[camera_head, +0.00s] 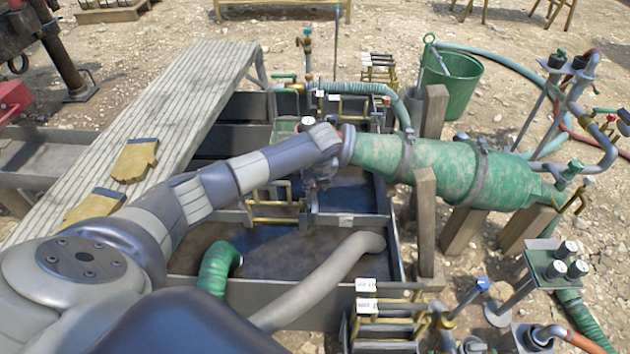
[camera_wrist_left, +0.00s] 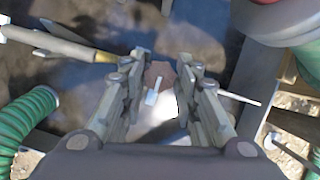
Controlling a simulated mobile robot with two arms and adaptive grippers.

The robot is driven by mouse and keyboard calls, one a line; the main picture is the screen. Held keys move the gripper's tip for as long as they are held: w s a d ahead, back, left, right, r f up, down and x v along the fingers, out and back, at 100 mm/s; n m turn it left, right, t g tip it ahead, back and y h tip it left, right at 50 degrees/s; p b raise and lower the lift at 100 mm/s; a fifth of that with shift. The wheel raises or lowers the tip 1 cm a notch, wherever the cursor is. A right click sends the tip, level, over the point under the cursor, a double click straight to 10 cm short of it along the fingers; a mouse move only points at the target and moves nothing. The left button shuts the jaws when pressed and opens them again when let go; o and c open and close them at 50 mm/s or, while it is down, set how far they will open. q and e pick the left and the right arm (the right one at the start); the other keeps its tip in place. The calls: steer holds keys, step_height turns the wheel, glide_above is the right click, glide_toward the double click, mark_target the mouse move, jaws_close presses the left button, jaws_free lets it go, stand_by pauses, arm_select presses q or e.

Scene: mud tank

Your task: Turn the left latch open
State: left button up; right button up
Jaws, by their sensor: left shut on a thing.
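My left gripper (camera_head: 318,180) reaches down over the mud tank (camera_head: 330,280), beside the left end of the big green cylinder (camera_head: 430,165). In the left wrist view its two fingers (camera_wrist_left: 160,88) are closed in around a small brown piece with a pale grey tab, which looks like the left latch (camera_wrist_left: 154,97). The tab points down and slightly left in that view. In the head view the arm and gripper hide the latch. My right gripper is in neither view.
A slatted walkway (camera_head: 185,95) with yellow gloves (camera_head: 135,158) lies left of the tank. A grey pipe (camera_head: 320,280) and a green hose (camera_head: 217,268) dip into the tank. Wooden posts (camera_head: 425,222) stand at its right edge. A green bucket (camera_head: 450,85) is behind.

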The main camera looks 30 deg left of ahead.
arm_select(q)
steer(key=o, duration=1.1)
steer(key=shift+c, duration=0.2)
steer(key=v, duration=1.2)
steer(key=shift+d, duration=0.1)
